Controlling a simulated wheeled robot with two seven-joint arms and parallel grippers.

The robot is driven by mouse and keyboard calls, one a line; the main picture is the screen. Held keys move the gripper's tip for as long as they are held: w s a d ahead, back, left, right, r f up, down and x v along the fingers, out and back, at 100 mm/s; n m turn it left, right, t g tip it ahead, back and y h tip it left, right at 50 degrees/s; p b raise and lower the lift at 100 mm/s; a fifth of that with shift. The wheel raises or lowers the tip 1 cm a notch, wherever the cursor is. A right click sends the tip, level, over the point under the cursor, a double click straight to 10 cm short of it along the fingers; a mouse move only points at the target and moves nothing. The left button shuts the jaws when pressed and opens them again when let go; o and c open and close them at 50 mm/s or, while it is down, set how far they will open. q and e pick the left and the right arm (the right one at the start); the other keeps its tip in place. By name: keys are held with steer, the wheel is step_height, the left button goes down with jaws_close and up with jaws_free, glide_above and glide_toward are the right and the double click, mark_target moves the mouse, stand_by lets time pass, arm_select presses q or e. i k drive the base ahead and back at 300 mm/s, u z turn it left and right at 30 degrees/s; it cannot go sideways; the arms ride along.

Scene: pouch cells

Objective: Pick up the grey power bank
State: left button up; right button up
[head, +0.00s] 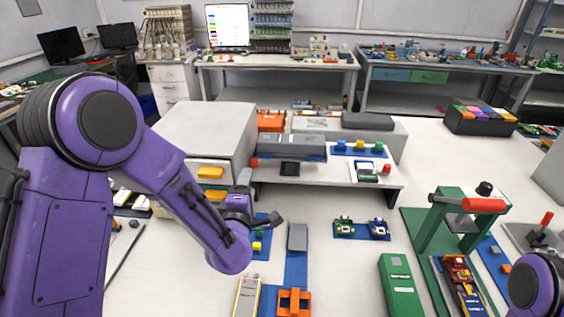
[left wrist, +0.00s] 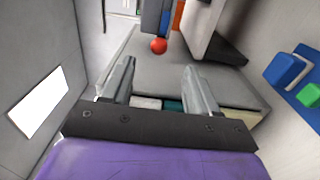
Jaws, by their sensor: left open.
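I cannot tell for sure which grey object is the power bank. A long dark grey block (head: 367,121) lies on the white box at the back. A smaller grey block (head: 297,237) stands on a blue base in front of the shelf. A grey slab-like surface (left wrist: 165,62) lies beyond the fingers. My right gripper is out of view.
The low white shelf (head: 320,176) carries a grey device (head: 291,148) with a red knob, also seen in the left wrist view (left wrist: 158,46). A large white box (head: 205,135) stands left. A green press (head: 446,222) stands right. Bare table lies between the shelf and press.

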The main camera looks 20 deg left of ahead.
mark_target(277, 145)
steer(key=k, duration=1)
